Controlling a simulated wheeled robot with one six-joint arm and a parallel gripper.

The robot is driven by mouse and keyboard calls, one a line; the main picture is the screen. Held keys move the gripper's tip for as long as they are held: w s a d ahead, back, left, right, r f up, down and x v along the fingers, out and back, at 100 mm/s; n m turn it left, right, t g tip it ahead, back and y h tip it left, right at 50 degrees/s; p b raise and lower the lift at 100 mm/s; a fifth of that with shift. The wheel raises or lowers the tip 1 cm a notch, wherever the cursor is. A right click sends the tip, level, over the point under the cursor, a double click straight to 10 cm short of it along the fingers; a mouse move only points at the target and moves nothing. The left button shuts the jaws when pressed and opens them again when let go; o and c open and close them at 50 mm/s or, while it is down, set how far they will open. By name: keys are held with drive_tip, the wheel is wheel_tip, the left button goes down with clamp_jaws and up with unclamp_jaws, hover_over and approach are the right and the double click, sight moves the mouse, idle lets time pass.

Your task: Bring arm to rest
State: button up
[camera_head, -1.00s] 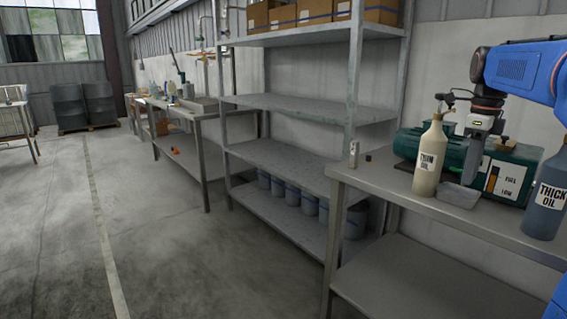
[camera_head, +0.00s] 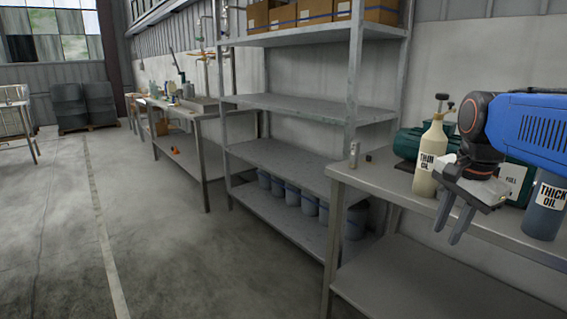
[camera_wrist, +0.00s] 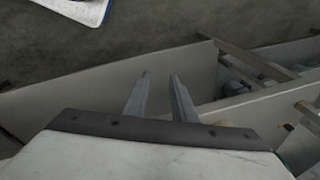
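My gripper (camera_head: 454,222) is at the right of the head view, in front of the metal table (camera_head: 385,190), with its fingers pointing down. In the wrist view the two fingers (camera_wrist: 161,85) stand apart with nothing between them. The gripper partly covers the thin oil bottle (camera_head: 432,150), a cream bottle standing on the table. The blue-grey thick oil bottle (camera_head: 544,205) stands to the right, partly behind my blue arm. The green machine (camera_head: 408,143) behind is mostly hidden by the bottle and the arm.
A small pale canister (camera_head: 354,155) and a dark cube (camera_head: 368,157) stand at the table's left end. A grey shelf rack (camera_head: 300,107) with boxes above and several buckets below is left of the table. The floor at left is open.

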drive_tip(key=s+a+f+n+t, duration=0.1)
drive_tip(key=s+a+f+n, duration=0.2)
drive_tip(key=s+f+n, duration=0.3)
drive_tip(key=s+a+f+n+t, duration=0.1)
drive_tip(key=s+a+f+n, duration=0.2)
drive_tip(key=s+f+n, duration=0.4)
drive_tip(key=shift+s+a+f+n, duration=0.15)
drive_tip(key=shift+a+f+n, duration=0.15)
drive_tip(key=shift+f+n, duration=0.3)
